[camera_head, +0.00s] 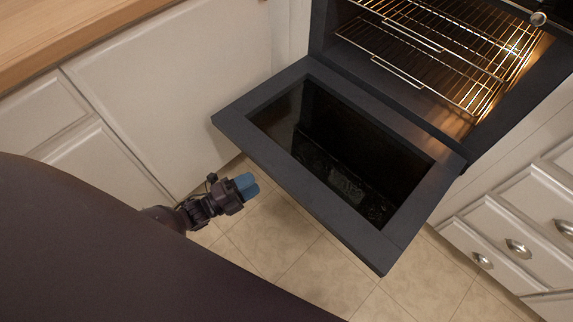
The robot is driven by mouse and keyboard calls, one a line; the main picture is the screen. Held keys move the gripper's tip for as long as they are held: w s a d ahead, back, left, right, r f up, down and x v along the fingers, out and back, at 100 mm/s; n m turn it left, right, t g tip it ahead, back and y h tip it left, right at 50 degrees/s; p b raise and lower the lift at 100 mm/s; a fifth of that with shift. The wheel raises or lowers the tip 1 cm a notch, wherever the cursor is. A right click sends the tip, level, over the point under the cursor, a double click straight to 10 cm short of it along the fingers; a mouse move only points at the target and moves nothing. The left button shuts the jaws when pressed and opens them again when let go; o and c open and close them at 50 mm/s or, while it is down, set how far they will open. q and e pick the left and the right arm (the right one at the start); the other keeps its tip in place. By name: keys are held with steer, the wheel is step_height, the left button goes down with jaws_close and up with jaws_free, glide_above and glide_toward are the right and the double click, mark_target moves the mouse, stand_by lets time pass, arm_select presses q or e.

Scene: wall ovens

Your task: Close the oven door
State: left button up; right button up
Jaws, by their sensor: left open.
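The oven (317,35) is a dark wall oven with its lit cavity showing at the upper right of the head view. Its door (232,120) is folded down and open, a dark frame around a black glass pane, reaching out toward me. My left gripper (247,186), with blue fingertips, is left of and apart from the door, near its outer left corner in the picture. It is open and nothing shows between its fingers. My right gripper is not in view.
Wire racks (440,45) are inside the oven. White cabinets (170,80) and a wooden counter (70,35) stand at the left. Drawers (515,235) with metal handles are at the right. Tiled floor (320,275) lies clear below the door.

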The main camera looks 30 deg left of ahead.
arm_select(q)
step_height(320, 180, down, 7)
steer(key=a+m+g+h+b, duration=0.1)
steer(key=a+m+h+b, duration=0.1)
steer(key=m+b, duration=0.1)
steer(key=shift+m, duration=0.5)
steer(key=x, duration=1.1)
steer(key=shift+w+r, duration=0.15)
steer(key=shift+w, duration=0.05)
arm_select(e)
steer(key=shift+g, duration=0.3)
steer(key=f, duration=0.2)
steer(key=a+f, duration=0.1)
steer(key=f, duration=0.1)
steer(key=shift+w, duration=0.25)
arm_select(q)
jaws_close()
